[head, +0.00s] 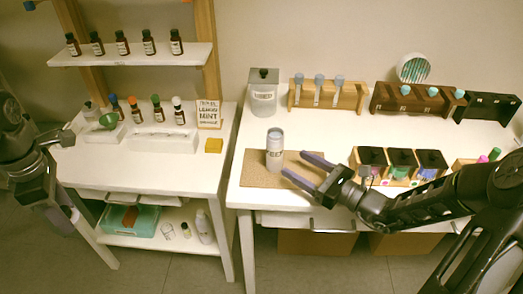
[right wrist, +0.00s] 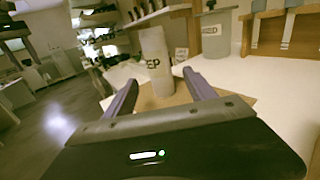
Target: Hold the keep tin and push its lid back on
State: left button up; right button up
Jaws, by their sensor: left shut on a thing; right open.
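The keep tin (head: 274,152), a pale grey cylinder with a dark label, stands upright on a brown mat (head: 252,177) at the front left of the right table. It also shows in the right wrist view (right wrist: 156,70), its label partly readable as "EP". I cannot tell whether its pale top is a seated lid. My right gripper (head: 295,166) is open, its two purple fingers pointing at the tin from the right and front, with the tin just beyond the tips. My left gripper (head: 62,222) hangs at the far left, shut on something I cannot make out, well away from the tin.
A grey jar (head: 263,100) with a dark lid stands behind the tin. Wooden racks (head: 345,97) line the back. Dark-topped boxes (head: 403,160) stand right of the mat, near my right arm.

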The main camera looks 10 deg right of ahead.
aim_at(281, 157)
pick_arm(q)
jog(key=shift+r+p, duration=0.6)
jog(key=shift+r, duration=0.05)
pick_arm(e)
jog(key=x, duration=0.6)
jog(key=shift+w+a, duration=0.15)
jog(key=shift+r, duration=0.1)
pick_arm(q)
jog(key=shift+r+p, duration=0.85)
pick_arm(e)
jog(key=x, duration=0.4)
jog(key=shift+w+a, duration=0.25)
jog(key=shift+a, duration=0.1)
jog(key=shift+w+a, duration=0.1)
jog(key=shift+w, duration=0.1)
grip_shut()
pick_arm(q)
jog(key=shift+f, duration=0.2)
pick_arm(e)
jog(key=shift+r, duration=0.1)
